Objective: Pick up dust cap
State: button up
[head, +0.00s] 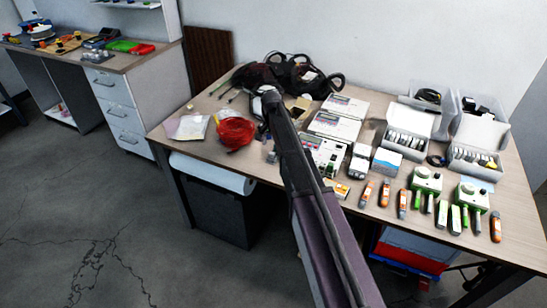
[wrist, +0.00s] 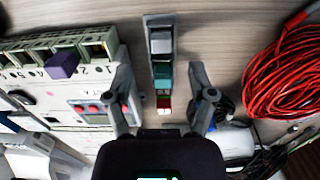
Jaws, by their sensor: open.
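A small purple block (wrist: 62,65), which looks like the dust cap, sits at one of the ports along the edge of a white device (wrist: 40,95) in the wrist view. It lies left of my gripper, outside the fingers. I cannot make it out in the head view. My gripper (wrist: 160,78) is open, with its two dark fingers apart. Below and between them is a narrow grey holder (wrist: 148,50) carrying grey, teal, white and red pieces. Nothing is visibly held. In the head view my arm covers part of the table, and the fingers are hard to make out.
A coil of red cable (wrist: 285,75) lies to the right in the wrist view; a red bundle (head: 235,132) shows in the head view. Black cables (head: 300,75) lie at the back. Boxes, meters and orange-ended tools crowd the table's right side. Bare tabletop (wrist: 215,45) shows beside the holder.

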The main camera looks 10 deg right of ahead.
aim_at(272, 153)
jog(key=shift+f+b, duration=2.3)
jog(key=shift+f, duration=0.15)
jog(key=c, duration=0.8)
